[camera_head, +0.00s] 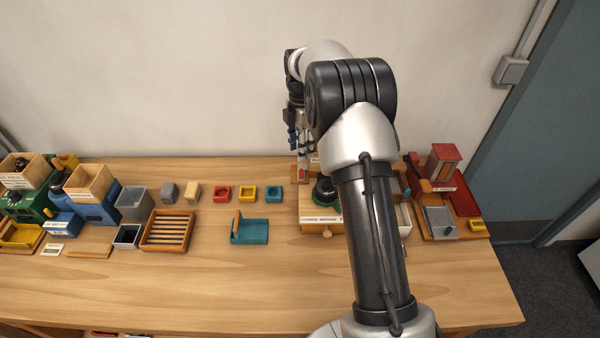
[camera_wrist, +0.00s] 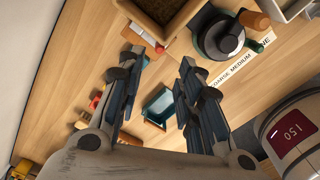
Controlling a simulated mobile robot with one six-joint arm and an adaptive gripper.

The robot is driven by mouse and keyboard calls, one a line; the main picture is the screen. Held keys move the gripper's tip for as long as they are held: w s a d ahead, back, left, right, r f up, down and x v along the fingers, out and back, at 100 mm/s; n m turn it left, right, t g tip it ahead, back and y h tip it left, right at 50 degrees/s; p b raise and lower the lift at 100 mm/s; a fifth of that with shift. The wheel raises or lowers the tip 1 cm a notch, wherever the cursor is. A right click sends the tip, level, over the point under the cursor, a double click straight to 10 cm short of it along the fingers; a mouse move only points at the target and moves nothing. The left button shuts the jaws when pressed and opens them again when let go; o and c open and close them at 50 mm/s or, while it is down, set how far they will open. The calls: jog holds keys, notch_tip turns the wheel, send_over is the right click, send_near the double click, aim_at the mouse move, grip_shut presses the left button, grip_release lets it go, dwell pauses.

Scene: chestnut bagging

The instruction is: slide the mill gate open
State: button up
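A small white slide with a red-orange end (camera_wrist: 147,36), which looks like the gate, juts from beside the hopper. In the head view my arm hides much of the mill; its wooden base (camera_head: 312,212) and a small red and white piece (camera_head: 302,173) show. My gripper (camera_wrist: 161,61) is open and empty, its fingertips apart on either side of the slide in the picture. Contact cannot be told.
A teal tray (camera_head: 250,237) lies left of the mill, with small red, yellow and teal boxes behind it. A slatted wooden crate (camera_head: 168,247) and green and blue machines stand further left. A red device (camera_head: 443,163) stands right. The front table is clear.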

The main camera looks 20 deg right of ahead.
aim_at(301, 170)
notch_tip(301, 170, down, 10)
jog(key=shift+f+b, duration=0.15)
jog(key=shift+b, duration=0.7)
grip_shut()
